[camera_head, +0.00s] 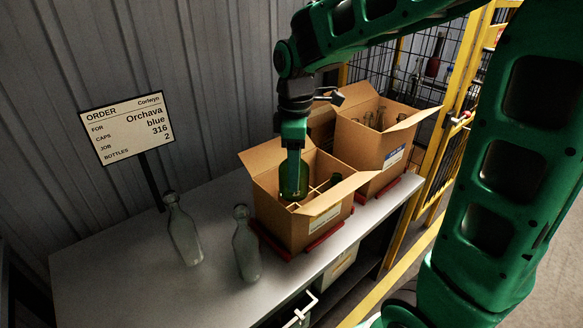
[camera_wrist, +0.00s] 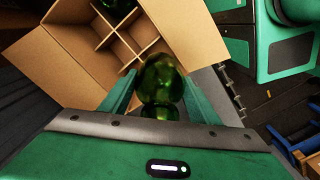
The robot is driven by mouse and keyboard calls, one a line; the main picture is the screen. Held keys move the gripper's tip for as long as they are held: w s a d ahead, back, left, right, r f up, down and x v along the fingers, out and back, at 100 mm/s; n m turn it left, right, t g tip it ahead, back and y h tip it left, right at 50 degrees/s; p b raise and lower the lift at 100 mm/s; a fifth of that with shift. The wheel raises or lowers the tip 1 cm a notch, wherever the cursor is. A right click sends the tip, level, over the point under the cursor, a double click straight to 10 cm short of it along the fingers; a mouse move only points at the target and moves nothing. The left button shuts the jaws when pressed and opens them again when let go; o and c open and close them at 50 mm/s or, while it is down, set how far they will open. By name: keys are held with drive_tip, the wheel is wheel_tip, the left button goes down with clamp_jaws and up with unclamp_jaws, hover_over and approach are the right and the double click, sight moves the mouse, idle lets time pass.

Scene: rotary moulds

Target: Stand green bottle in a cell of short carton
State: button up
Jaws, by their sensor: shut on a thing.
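The short carton (camera_head: 301,228) stands open on the table, flaps spread, with dividers making several cells; its cells also show in the wrist view (camera_wrist: 112,42). My gripper (camera_head: 293,142) points down over the carton and is shut on the green bottle (camera_head: 293,183). In the wrist view the bottle (camera_wrist: 162,82) sits between my two fingers and overlaps the carton's near side. The head view shows it upright or nearly so at the carton's opening; I cannot tell whether its base is inside a cell. Another dark green bottle (camera_head: 332,182) is in the carton.
Two clear bottles (camera_head: 182,232) (camera_head: 246,245) stand on the table left of the carton. A taller carton (camera_head: 372,145) with bottles stands behind to the right. An order sign (camera_head: 127,127) stands at the back left. The table's front left (camera_head: 130,285) is clear.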

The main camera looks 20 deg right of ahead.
drive_tip(key=shift+f, duration=2.6)
drive_tip(key=o, duration=1.4)
drive_tip(key=shift+o, duration=1.4)
drive_tip(key=shift+s, duration=0.1)
drive_tip(key=shift+r, duration=5)
